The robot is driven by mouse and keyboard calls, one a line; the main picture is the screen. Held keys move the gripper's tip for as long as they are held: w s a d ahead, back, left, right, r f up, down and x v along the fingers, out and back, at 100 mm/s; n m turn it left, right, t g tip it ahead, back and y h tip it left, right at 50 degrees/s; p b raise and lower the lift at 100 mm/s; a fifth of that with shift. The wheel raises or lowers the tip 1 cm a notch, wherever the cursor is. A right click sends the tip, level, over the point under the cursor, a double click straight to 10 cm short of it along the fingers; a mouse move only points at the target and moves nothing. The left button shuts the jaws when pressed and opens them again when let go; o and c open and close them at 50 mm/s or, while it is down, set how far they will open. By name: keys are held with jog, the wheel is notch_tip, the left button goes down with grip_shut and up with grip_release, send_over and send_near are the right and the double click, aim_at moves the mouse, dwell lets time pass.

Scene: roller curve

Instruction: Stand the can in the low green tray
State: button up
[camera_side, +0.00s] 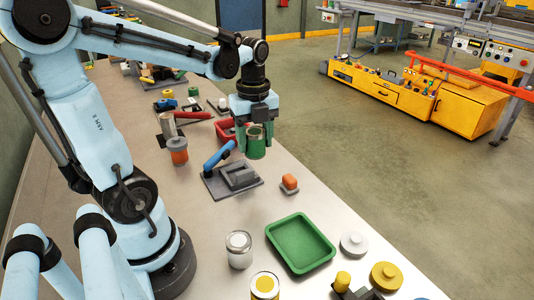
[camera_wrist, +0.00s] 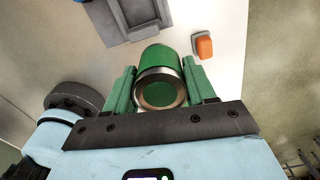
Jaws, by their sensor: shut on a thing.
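A green can (camera_side: 256,146) with a metal rim hangs in my gripper (camera_side: 256,126) above the far part of the bench. The can also shows in the wrist view (camera_wrist: 160,62), between the two green fingers of my gripper (camera_wrist: 161,88). The fingers are shut on its sides. The low green tray (camera_side: 300,243) lies on the bench nearer the camera, at the lower middle of the side view. The tray is empty and apart from the can.
A grey plate with a blue handle (camera_side: 222,155) and an orange block (camera_side: 289,183) lie below and near the can.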

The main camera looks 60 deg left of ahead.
jog(key=s+d+m, duration=0.1)
jog(key=d+m, duration=0.3)
jog(key=d, duration=1.2)
jog(key=s+d+m, duration=0.3)
jog(key=s+d, duration=0.5)
jog(key=d, duration=0.3)
jog(key=shift+m, duration=0.3)
jog(key=w+a+f, duration=0.4)
jog(key=w, duration=0.1)
jog(key=w+a+f, duration=0.2)
jog(key=w+a, duration=0.1)
jog(key=shift+w+f, duration=0.1)
jog(key=shift+w, duration=0.1)
jog(key=shift+f, duration=2.05)
jog(key=o, duration=1.1)
jog(key=shift+f, duration=0.1)
jog(key=shift+o, duration=0.2)
